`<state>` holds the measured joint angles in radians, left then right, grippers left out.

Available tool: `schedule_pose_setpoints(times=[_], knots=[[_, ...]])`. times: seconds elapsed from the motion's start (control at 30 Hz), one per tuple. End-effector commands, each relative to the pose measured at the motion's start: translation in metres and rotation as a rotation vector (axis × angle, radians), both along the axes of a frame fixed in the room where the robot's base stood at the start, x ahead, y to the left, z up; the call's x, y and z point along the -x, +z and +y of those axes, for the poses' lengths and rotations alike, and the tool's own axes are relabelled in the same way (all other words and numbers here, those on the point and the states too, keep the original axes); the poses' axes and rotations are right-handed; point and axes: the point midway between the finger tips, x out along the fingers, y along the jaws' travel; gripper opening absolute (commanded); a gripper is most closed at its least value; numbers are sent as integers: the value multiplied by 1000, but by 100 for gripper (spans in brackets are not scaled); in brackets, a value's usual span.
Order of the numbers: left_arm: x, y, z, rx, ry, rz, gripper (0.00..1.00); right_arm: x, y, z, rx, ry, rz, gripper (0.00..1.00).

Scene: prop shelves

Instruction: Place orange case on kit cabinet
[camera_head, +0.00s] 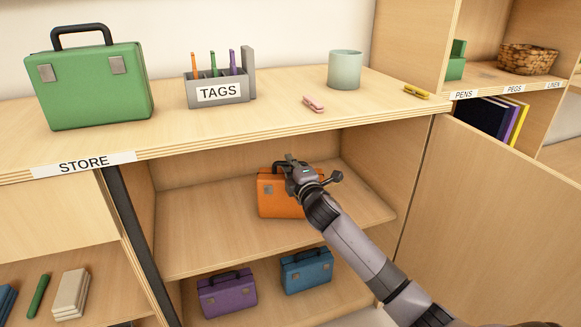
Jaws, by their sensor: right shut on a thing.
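The orange case (275,194) is on the middle shelf (200,235) inside the open cabinet. My right gripper (291,166) is at the top of the case, shut on it, near its handle. I cannot tell whether the case rests on the shelf or is slightly lifted. No label reads "kit"; the cabinet top (290,120) above the case bears a STORE label (84,164). My left gripper is not in view.
On the cabinet top stand a green case (90,85), a TAGS holder (220,91), a pale green cup (345,70), and pink and yellow clips. A purple case (227,295) and a blue case (306,271) sit below. An open door panel (490,220) stands at right.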

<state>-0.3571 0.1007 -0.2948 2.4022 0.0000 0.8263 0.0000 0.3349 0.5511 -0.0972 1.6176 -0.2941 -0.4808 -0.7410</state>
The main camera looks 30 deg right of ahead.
Motion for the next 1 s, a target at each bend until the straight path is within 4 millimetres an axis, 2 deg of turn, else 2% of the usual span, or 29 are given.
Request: schedule_pose_setpoints(times=[0.37,0.4,0.7,1.0], knots=[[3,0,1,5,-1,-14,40,0,0,0,1,1,-6,0],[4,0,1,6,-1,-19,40,0,-3,0,1,0,0,11],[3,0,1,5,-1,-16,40,0,-2,0,1,0,0,30],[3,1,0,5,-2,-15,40,0,-3,0,0,0,3,30]])
